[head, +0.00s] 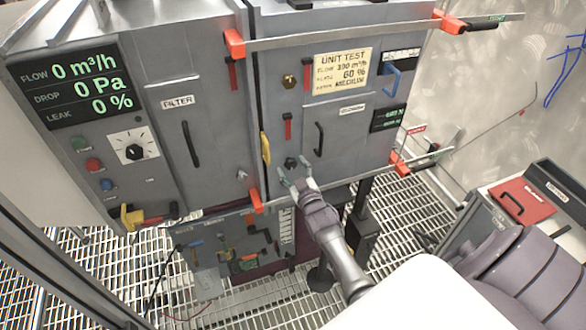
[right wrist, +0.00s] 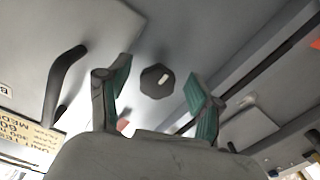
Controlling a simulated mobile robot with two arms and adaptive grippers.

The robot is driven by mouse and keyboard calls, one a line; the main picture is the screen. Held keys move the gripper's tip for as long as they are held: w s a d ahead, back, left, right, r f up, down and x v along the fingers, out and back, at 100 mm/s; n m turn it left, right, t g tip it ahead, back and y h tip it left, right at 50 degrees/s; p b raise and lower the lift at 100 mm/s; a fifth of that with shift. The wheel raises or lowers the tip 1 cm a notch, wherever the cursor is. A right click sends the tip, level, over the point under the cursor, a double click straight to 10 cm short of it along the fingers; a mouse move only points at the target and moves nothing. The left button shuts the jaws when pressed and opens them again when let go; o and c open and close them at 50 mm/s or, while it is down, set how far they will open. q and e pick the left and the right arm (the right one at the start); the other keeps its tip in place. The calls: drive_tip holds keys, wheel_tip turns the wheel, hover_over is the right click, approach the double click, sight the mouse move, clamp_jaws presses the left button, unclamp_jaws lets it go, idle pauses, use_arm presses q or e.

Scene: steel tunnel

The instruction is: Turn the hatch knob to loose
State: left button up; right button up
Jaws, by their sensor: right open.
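The hatch knob (head: 291,162) is a small dark knob low on the grey cabinet's right-hand section, left of and below a black door handle. In the right wrist view the knob (right wrist: 157,81) is dark and many-sided with a short white mark, and it shows between my fingers. My right gripper (head: 294,174) is open just in front of the knob. Its green-padded fingers (right wrist: 158,88) stand on either side of the knob in the picture, with gaps on both sides; I cannot tell how far they reach around it. My left gripper is out of view.
The black door handle (head: 319,139) is close to the knob, and it also shows in the right wrist view (right wrist: 62,85). A yellow handle (head: 265,148) and a red lever (head: 287,125) are nearby. A red clamp (head: 256,201) sits below left. The grating floor (head: 405,215) is open at right.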

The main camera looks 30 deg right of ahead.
drive_tip(key=v, duration=1.2)
drive_tip(key=shift+f, duration=0.15)
